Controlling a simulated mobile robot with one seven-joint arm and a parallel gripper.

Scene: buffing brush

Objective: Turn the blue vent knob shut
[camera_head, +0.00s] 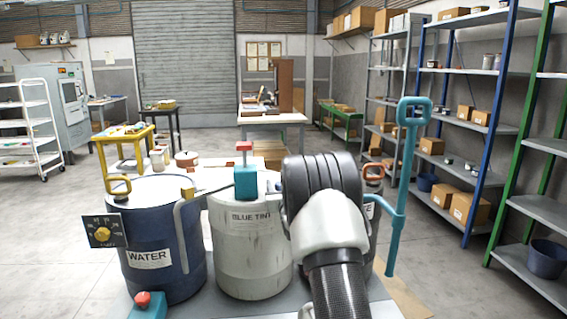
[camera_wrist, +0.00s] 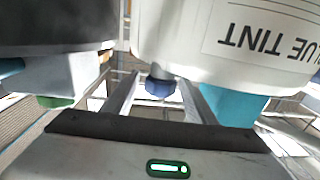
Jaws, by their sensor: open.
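A dark blue knob (camera_wrist: 158,87) shows in the wrist view on a short pale stem below the white BLUE TINT drum (camera_wrist: 225,30), whose label is upside down there. My gripper (camera_wrist: 160,80) is open, with one finger on each side of the knob in the picture. A gap shows on both sides, and I cannot tell how deep the knob sits between the fingers. In the head view the BLUE TINT drum (camera_head: 250,255) stands in the middle. I cannot make out the knob there, and my arm hides my gripper.
A dark blue WATER drum (camera_head: 160,225) with a yellow dial panel (camera_head: 103,231) stands left. A teal block with a red handle (camera_head: 245,178) tops the middle drum. A tall teal handle (camera_head: 402,180) rises right. The wrist view shows a grey block with a green end (camera_wrist: 57,101).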

